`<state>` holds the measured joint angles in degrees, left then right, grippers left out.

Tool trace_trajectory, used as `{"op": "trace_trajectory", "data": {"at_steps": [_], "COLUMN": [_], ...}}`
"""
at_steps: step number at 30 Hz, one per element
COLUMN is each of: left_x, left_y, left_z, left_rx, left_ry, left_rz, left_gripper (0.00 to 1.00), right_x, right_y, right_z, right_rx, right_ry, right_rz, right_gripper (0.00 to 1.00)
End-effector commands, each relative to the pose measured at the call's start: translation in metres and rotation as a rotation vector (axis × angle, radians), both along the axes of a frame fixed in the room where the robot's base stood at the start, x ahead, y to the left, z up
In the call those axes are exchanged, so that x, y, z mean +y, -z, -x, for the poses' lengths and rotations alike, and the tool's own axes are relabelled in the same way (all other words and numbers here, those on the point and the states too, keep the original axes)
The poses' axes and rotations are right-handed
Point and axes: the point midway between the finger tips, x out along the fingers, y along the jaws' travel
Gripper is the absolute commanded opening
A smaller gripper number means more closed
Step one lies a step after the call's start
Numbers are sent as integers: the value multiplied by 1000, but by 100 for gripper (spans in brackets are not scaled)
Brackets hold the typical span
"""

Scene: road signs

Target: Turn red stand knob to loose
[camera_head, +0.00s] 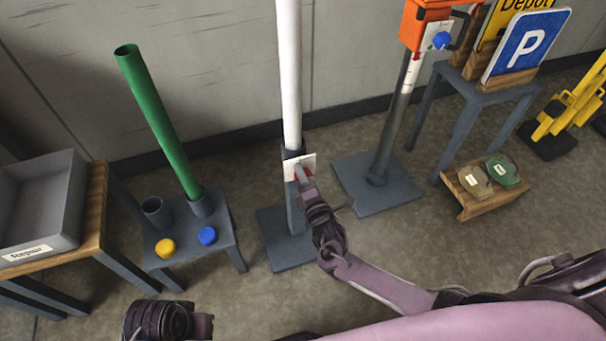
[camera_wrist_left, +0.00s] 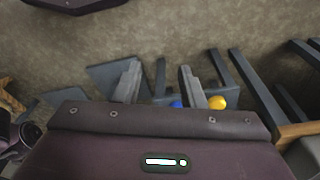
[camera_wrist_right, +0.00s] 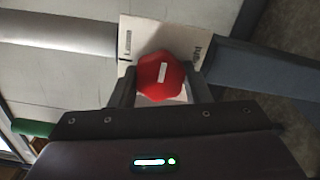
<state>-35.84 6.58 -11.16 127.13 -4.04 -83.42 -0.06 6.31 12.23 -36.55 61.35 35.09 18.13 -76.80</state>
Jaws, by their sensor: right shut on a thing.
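The red stand knob (camera_wrist_right: 160,75) sits on a white label plate (camera_wrist_right: 135,38) in the right wrist view, with a white mark on its face. In the head view the plate (camera_head: 300,167) is on the grey stand holding the white pole (camera_head: 289,80). My right gripper (camera_head: 303,180) is at the knob, which it mostly hides there; in the right wrist view its fingers (camera_wrist_right: 155,88) are shut on the knob's sides. Part of the plate's lettering is hidden. My left gripper (camera_wrist_left: 158,85) is open and empty, its fingers apart above the floor.
A low grey stand (camera_head: 222,235) with a green pole (camera_head: 155,120), a yellow knob (camera_head: 165,248) and a blue knob (camera_head: 207,236) is at the left. A grey bin (camera_head: 70,205) stands farther left.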

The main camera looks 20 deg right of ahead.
Motion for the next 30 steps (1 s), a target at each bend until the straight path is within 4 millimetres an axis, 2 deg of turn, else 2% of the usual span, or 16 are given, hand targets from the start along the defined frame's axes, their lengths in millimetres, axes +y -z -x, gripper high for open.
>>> {"op": "trace_trajectory", "data": {"at_steps": [5,9,30], "left_x": [6,6,11], "left_y": [-5,17,80], "left_z": [2,-1,-6], "left_rx": [31,31,10], "left_ry": [-13,-19,-43], "left_rz": [-16,-14,-10], "left_gripper": [36,36,36], "right_x": [0,0,-1], "right_y": [0,0,2], "right_z": [0,0,0], "right_rx": [-4,-9,-31], "right_ry": [-2,-2,-1], "right_rz": [171,303,966], "right_gripper": [20,20,20]}}
